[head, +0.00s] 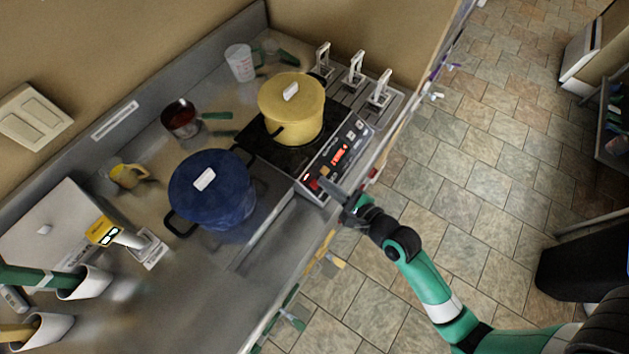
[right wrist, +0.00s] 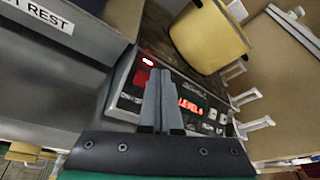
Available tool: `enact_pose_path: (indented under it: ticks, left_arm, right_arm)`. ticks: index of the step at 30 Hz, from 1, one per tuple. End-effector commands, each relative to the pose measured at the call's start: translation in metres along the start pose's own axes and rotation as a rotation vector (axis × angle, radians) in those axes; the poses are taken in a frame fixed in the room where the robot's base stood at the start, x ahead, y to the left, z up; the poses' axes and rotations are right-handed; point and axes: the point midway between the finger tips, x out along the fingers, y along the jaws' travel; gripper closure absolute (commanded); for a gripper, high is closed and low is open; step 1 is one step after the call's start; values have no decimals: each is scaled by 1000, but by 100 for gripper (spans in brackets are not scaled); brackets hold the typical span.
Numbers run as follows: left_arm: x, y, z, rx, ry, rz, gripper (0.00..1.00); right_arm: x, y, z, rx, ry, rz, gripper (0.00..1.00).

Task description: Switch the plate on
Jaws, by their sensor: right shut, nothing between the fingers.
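The plate is a black hot plate (head: 262,150) on the counter, with a yellow lidded pot (head: 293,105) standing on it. Its control panel (head: 318,172) faces the counter's front edge and also shows in the right wrist view (right wrist: 128,102). The red display (right wrist: 190,107) is lit and seems to read LEVEL with a digit that is hard to read. My left gripper is out of view.
A blue lidded pot (head: 212,190) stands beside the plate. A metal pan (head: 181,118), a measuring cup (head: 240,62) and a yellow cup (head: 127,175) are behind. White upright handles (head: 355,68) stand past the yellow pot. Tiled floor (head: 480,150) is open to the right.

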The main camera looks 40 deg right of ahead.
Motion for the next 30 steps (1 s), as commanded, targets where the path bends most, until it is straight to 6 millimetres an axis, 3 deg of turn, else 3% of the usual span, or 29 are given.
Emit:
enact_pose_path:
  ticks: [3, 12, 30]
  left_arm:
    - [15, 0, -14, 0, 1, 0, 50]
    - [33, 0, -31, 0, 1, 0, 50]
    - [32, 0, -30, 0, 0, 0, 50]
  right_arm:
    - [-12, -11, 12, 2, 1, -1, 100]
    - [-34, -26, 27, 1, 1, -1, 100]
    - [-35, -26, 26, 1, 0, 0, 100]
